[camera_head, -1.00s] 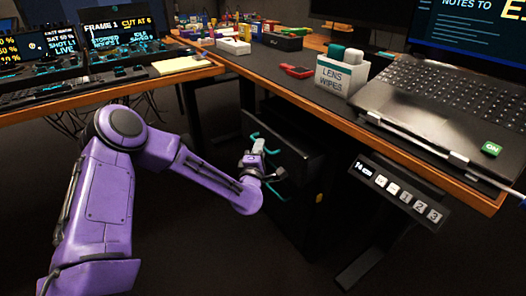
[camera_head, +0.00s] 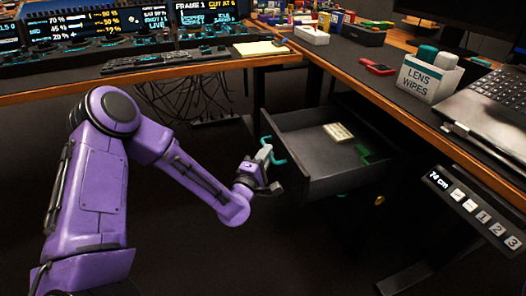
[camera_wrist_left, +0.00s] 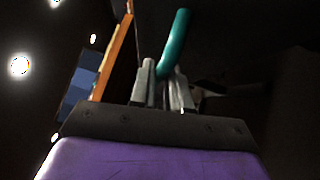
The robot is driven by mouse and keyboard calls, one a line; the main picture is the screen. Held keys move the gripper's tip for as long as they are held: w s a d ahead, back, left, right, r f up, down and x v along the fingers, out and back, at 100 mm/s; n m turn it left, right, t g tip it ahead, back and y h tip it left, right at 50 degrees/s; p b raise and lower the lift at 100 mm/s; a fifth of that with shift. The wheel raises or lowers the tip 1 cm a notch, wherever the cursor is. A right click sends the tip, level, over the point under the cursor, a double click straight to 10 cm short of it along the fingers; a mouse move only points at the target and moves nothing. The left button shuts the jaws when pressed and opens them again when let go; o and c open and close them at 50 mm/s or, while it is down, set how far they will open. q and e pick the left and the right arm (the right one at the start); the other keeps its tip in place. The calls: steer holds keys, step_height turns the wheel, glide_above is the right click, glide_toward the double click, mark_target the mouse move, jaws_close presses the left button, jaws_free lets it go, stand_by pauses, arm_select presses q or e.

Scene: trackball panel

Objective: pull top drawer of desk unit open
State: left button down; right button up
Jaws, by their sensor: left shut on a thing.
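The top drawer (camera_head: 315,187) of the dark desk unit stands well open below the desk corner in the head view. A pale block (camera_head: 338,132) and a green item (camera_head: 372,155) lie inside it. My left gripper (camera_head: 266,158) is at the drawer's front, shut on its teal handle (camera_head: 275,153). In the left wrist view the teal handle (camera_wrist_left: 179,42) rises beside the fingers (camera_wrist_left: 162,88); the exact contact there is dark. A lower teal-green handle, partly hidden, sits under the drawer. My right gripper is not in view.
The desk edge (camera_head: 400,115) runs above the drawer, with a lens wipes box (camera_head: 428,78) and laptop (camera_head: 490,110) on top. A height control panel (camera_head: 475,210) hangs under it. Dark floor lies free in front of the drawer.

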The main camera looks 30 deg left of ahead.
arm_select(q)
steer(key=shift+s+a, duration=0.15)
steer(key=shift+s, duration=0.1)
steer(key=c, duration=1.2)
jaws_free()
steer(key=shift+o, duration=0.2)
steer(key=s+f, duration=0.1)
steer(key=s, duration=0.9)
steer(key=shift+s+d+f, duration=0.2)
steer(key=shift+s+d, duration=0.05)
steer(key=shift+d, duration=0.2)
